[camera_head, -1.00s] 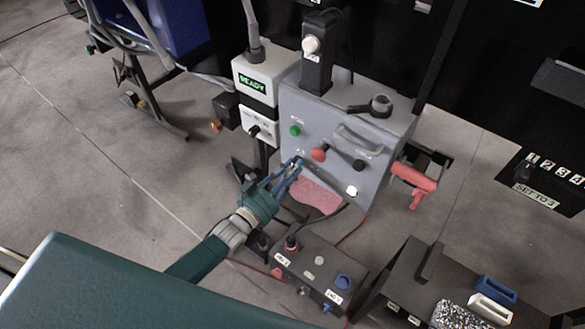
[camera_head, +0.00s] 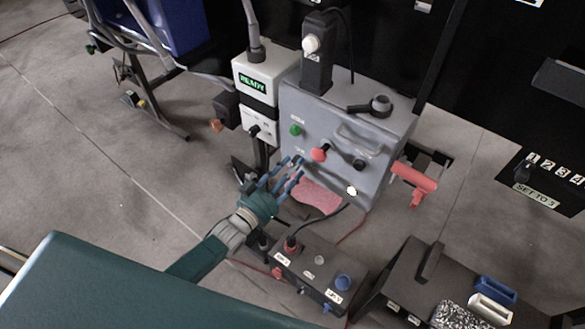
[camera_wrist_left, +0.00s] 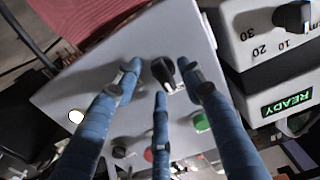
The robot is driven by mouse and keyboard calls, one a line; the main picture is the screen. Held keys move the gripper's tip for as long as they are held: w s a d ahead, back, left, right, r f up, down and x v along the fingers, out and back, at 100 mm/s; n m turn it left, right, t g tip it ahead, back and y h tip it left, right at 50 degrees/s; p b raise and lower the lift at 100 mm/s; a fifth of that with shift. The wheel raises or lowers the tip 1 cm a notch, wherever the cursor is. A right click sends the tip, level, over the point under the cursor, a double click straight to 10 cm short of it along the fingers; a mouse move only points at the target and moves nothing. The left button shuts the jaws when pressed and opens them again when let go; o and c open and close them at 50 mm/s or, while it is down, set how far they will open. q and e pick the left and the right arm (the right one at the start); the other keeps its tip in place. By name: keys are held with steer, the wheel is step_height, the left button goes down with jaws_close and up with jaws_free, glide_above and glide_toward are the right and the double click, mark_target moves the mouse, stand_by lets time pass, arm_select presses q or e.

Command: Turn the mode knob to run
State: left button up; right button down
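The grey control box (camera_head: 335,120) stands in the middle of the head view. A small black knob (camera_wrist_left: 163,71), which I take as the mode knob, sits on its face in the left wrist view. In the head view my left gripper's fingers largely cover that spot. My left gripper (camera_head: 293,172) is open in front of the lower left of the box face. In the left wrist view its blue fingers (camera_wrist_left: 160,80) are spread around the knob, with a gap on both sides. I cannot read the knob's markings. My right gripper is not in view.
A dark button box (camera_head: 318,272) lies below, and a red handle (camera_head: 413,178) is at right.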

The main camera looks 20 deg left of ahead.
arm_select(q)
steer(key=v, duration=1.2)
steer(key=shift+w+f, duration=0.1)
steer(key=s+a+f+g+y, duration=0.15)
steer(key=s+f, duration=0.25)
steer(key=f, duration=0.5)
steer(key=s+a+f+n+g+y, duration=0.1)
steer(key=s+a+f+g, duration=0.15)
steer(key=f, duration=0.55)
steer(key=s+a+f+g+y, duration=0.1)
steer(key=s+f+g+y, duration=0.15)
steer(key=s+f, duration=0.45)
steer(key=s+d+f+g, duration=0.1)
steer(key=s+f+g, duration=0.3)
steer(key=s+f, duration=0.5)
steer(key=s+d+f+g+y, duration=0.1)
steer(key=s+f+g, duration=0.4)
steer(key=s, duration=1.2)
step_height(320, 180, down, 4)
steer(key=shift+f, duration=0.1)
steer(key=shift+g, duration=0.25)
